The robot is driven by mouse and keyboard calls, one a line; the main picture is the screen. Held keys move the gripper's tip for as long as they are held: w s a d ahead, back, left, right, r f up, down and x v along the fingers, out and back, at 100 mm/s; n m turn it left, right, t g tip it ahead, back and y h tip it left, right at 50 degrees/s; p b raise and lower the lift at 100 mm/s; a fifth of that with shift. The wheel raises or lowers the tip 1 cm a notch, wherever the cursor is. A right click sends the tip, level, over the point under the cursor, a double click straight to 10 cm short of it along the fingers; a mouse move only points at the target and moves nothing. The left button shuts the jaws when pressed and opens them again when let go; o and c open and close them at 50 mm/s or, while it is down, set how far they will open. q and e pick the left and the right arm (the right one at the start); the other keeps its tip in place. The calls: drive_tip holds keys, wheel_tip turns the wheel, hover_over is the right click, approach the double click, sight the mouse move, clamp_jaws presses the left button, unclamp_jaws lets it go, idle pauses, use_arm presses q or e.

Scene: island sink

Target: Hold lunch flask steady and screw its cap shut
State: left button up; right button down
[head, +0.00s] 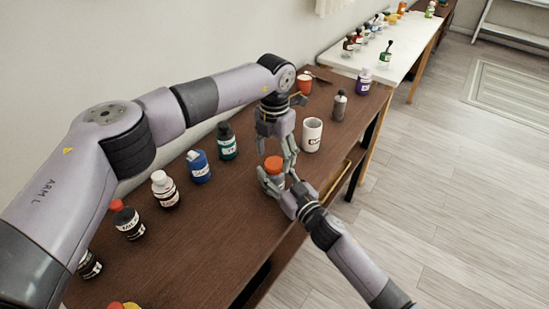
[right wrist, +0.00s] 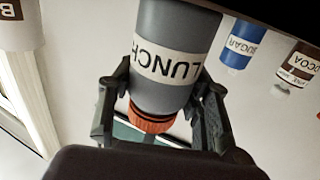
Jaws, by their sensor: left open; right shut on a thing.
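The lunch flask (right wrist: 172,65) is grey with a white LUNCH label and appears upside down in the right wrist view. Its orange cap (right wrist: 150,121) sits on the flask's mouth; I cannot tell how tight it is. My right gripper is shut around the flask, a finger on each side. My left gripper (head: 287,157) is open, pointing down just above and beside the cap; contact is unclear.
A white mug (head: 312,135) and a grey bottle (head: 339,105) stand to the right on the brown table (head: 215,235). A green bottle (head: 227,142), blue bottle (head: 199,167) and white-capped jar (head: 165,190) line the back left. The front middle is clear.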

use_arm(q)
wheel_tip(320, 180, up, 10)
idle(0.3)
drive_tip(key=shift+r, duration=0.1)
use_arm(e)
drive_tip(key=c, duration=0.7)
unclamp_jaws()
drive_tip(key=shift+c, duration=0.2)
drive_tip(key=v, duration=1.2)
